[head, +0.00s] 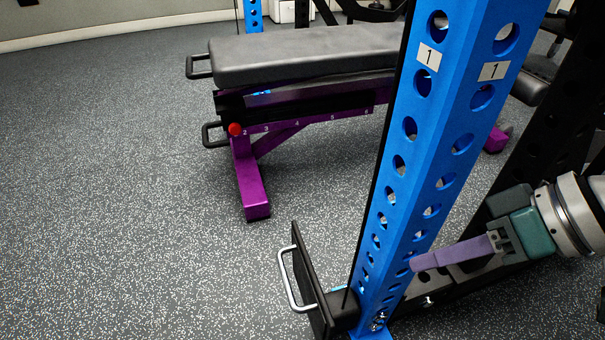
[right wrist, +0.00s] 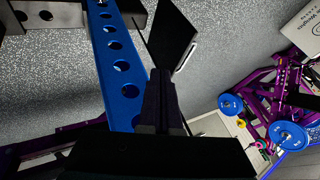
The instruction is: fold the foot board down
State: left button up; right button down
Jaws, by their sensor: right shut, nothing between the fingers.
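The foot board (head: 312,285) is a flat black plate standing upright at the foot of the blue post, with a silver handle (head: 287,280) on its left face. In the right wrist view the foot board (right wrist: 172,32) lies just past my fingertips, with the handle at its right edge. My right gripper (head: 413,264) has purple fingers, shut and empty. It is beside the right edge of the blue post, with the post between it and the board in the head view. I cannot tell whether the fingertips touch anything. My left gripper is not in view.
The blue post (head: 430,130) with round holes rises through the head view. A grey-padded bench (head: 300,52) on a purple frame stands behind it. Speckled floor (head: 120,200) is clear on the left. Weight machines with blue plates (right wrist: 288,136) show in the right wrist view.

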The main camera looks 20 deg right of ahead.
jog(key=shift+s+a, duration=0.1)
jog(key=shift+a, duration=0.05)
jog(key=w+a+f+b, duration=0.3)
jog(key=a+f+b, duration=0.4)
jog(key=a+f, duration=0.1)
jog(key=shift+w+a, duration=0.3)
jog(key=shift+a, duration=0.1)
jog(key=shift+r, duration=0.1)
